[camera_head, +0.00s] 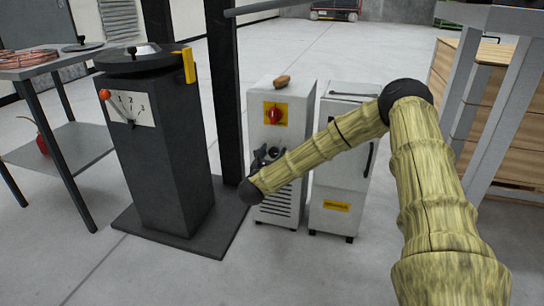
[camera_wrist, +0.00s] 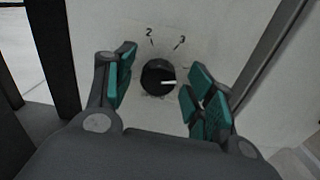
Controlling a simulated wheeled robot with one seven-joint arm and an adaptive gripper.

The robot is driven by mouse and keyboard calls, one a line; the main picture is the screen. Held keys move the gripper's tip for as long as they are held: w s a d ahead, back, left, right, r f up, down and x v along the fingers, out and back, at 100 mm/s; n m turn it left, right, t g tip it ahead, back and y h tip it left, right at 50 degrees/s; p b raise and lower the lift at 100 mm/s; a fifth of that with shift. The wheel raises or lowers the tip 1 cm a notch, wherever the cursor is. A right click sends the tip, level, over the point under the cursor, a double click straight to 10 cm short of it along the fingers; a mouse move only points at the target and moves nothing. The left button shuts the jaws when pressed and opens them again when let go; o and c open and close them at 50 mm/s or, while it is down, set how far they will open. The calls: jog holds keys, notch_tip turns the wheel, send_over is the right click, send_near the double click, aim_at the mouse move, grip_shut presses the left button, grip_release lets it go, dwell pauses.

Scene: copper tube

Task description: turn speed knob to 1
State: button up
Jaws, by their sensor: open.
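In the wrist view the speed knob (camera_wrist: 158,77) is a round black knob on a pale panel. Its white mark points right, a little below the printed 3. A printed 2 stands above the knob, and no 1 shows. My gripper (camera_wrist: 160,84) is open, with one teal-padded finger on each side of the knob. A gap shows on both sides, so the fingers look apart from it. In the head view my gripper (camera_head: 268,157) is at the front of the pale cabinet (camera_head: 296,118), below its red switch (camera_head: 275,115), and the knob cannot be made out.
A second pale cabinet (camera_head: 342,187) stands right beside the first. To the left, a dark pedestal (camera_head: 175,170) carries a 1-2-3 dial plate (camera_head: 131,107) and an orange-ball lever (camera_head: 104,94). A side table (camera_head: 75,148) stands farther left. A dark post (camera_head: 225,100) rises left of the cabinets.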

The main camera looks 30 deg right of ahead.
jog(key=c, duration=1)
jog(key=shift+n+p, duration=0.3)
jog(key=shift+p, duration=0.05)
